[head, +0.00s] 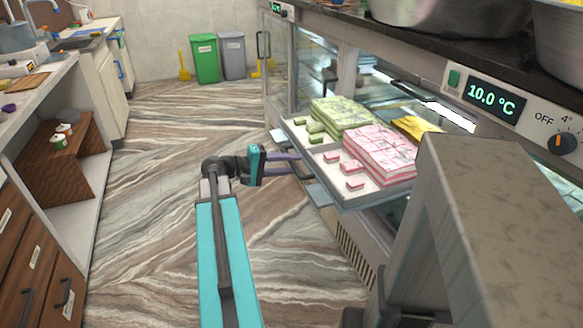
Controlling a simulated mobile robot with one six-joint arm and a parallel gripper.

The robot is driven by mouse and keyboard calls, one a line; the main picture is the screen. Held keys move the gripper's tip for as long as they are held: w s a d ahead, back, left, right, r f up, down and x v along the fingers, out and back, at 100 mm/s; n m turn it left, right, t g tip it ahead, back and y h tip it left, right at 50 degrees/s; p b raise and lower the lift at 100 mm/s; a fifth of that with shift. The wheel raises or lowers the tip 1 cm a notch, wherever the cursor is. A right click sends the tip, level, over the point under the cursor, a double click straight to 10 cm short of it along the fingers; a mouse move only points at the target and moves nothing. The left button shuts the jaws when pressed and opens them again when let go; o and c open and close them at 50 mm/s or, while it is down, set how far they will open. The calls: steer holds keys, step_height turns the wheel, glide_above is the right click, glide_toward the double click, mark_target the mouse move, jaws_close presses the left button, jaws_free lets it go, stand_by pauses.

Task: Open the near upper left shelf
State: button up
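A pale shelf (327,172) sticks out of the glass-fronted counter in the head view, loaded with green sweets (345,115) on its far part and pink sweets (378,150) on its near part. I cannot tell whether these parts are one shelf or two side by side. Whether the fingertips touch the shelf is unclear.
The counter (350,250) shows a 10.0 °C display (494,98) and a knob (565,143), with metal bowls on top. A glass door (278,60) stands at the far end. Wooden drawers (40,270) line the left. Green and grey bins stand at the back. The marbled floor (150,200) between is clear.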

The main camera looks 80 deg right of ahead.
steer(key=v, duration=1.3)
steer(key=shift+w, duration=0.1)
